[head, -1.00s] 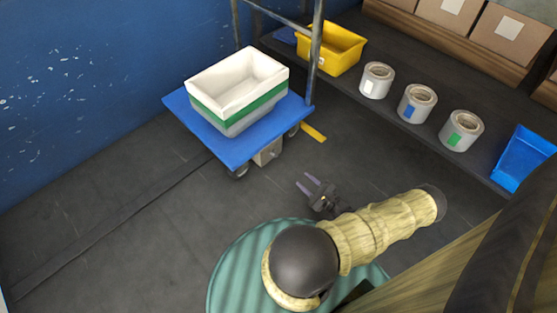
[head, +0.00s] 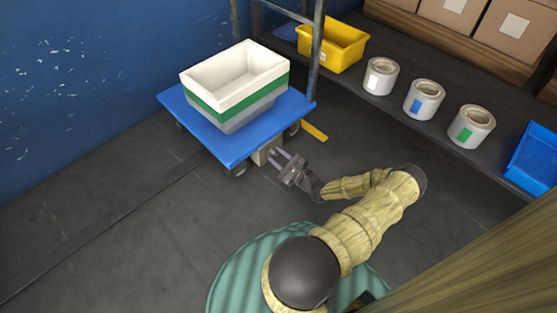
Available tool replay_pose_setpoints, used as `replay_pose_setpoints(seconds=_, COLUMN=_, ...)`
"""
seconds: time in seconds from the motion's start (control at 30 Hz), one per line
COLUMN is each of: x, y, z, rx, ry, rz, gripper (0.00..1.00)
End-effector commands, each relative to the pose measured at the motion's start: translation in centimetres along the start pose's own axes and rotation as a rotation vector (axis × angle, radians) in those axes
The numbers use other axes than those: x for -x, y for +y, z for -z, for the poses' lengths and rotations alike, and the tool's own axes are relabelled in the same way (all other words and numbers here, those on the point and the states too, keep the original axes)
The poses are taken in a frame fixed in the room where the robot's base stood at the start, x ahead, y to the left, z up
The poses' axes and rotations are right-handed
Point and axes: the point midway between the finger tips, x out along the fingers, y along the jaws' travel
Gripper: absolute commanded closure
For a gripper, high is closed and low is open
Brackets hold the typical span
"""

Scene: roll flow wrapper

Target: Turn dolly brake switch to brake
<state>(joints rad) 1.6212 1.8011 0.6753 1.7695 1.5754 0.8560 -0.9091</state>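The blue dolly (head: 238,145) stands on the floor by the blue wall, with a metal frame at its back. A small beige box (head: 264,154) hangs under its near edge, beside a caster; the brake switch itself is too small to make out. My gripper (head: 279,159) is low, just right of this box, its two purple-grey fingers apart and pointing at it. I see nothing between the fingers. I cannot tell whether the fingertips touch the box, and the tips are partly hard to see against it.
Stacked white, green and grey bins (head: 236,88) sit on the dolly. A yellow bar (head: 314,131) lies by its right side. The floor at left is clear.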

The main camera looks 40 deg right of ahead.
Motion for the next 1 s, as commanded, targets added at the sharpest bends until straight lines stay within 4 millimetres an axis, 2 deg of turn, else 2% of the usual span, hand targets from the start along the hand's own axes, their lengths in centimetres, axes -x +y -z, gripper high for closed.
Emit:
replay_pose_setpoints(seconds=0.23, x=-0.03, y=-0.05, z=-0.05, rx=0.000, ry=0.000, rz=0.000, gripper=0.68)
replay_pose_setpoints(seconds=0.4, x=-0.01, y=-0.04, z=-0.03, rx=0.000, ry=0.000, rz=0.000, gripper=1.00)
replay_pose_setpoints(seconds=0.77, x=0.02, y=-0.05, z=-0.11, rx=-0.018, ry=0.001, rz=-0.001, gripper=1.00)
replay_pose_setpoints(seconds=1.0, x=0.04, y=-0.18, z=-0.27, rx=-0.103, ry=0.003, rz=-0.002, gripper=1.00)
